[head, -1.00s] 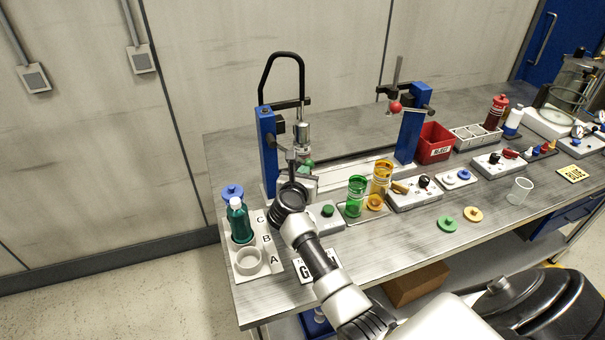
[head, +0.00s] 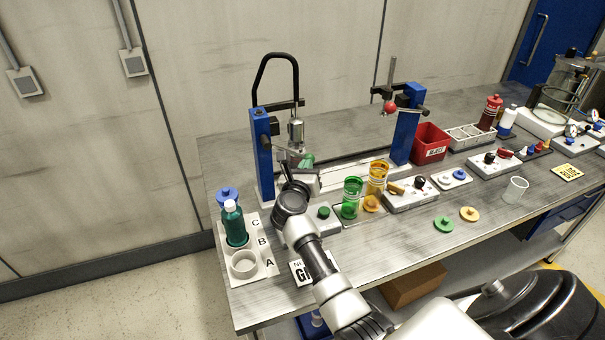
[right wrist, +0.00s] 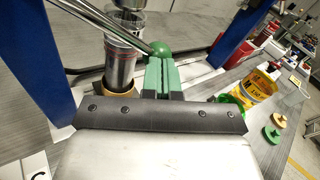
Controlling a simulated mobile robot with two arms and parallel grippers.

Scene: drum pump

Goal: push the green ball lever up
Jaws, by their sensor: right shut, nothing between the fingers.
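The green ball (right wrist: 161,48) sits at the end of a thin metal lever (right wrist: 125,27), which runs toward the upper left in the right wrist view. My right gripper (right wrist: 164,61) is shut and empty, its green fingers side by side. The fingertips are at the ball's near side; touching or just apart, I cannot tell. In the head view, a green part (head: 307,160) shows beside the metal pump, between the blue posts. My left gripper is not in view.
A blue post (head: 263,150) and metal cylinder (right wrist: 122,55) stand close to my right gripper. Green and amber jars (head: 352,196) stand to its right. A rack with a teal bottle (head: 234,224) is at the left.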

